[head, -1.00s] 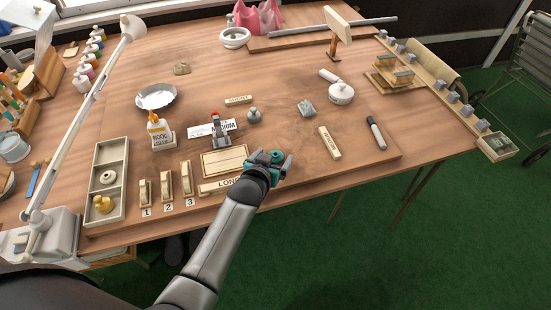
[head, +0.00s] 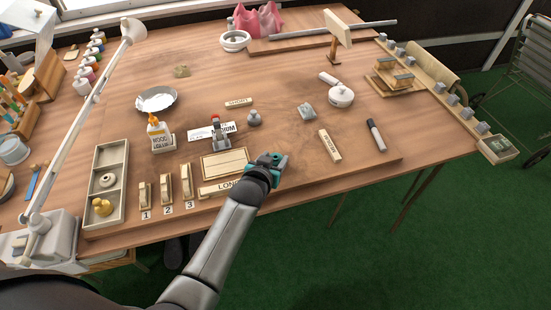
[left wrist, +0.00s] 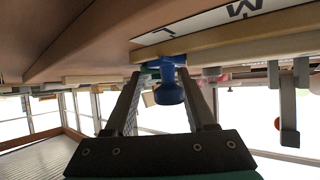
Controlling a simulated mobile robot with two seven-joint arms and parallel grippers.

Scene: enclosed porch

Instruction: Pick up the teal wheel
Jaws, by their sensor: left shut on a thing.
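My left gripper (head: 279,160) is at the front edge of the table's raised board, just right of the long LON-lettered block (head: 222,187). Its fingers are closed on the teal wheel, which is mostly hidden by them in the head view. In the left wrist view, the wheel (left wrist: 169,91) looks blue and sits between the two fingertips, close to the lettered block (left wrist: 232,33). I cannot tell whether the wheel still touches the board. My right gripper is not in view.
A blank wooden plate (head: 225,163) lies just left of the gripper. A small wooden block (head: 329,146) and a marker (head: 376,134) lie to the right. Numbered stands and a divided tray (head: 95,190) are at the left.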

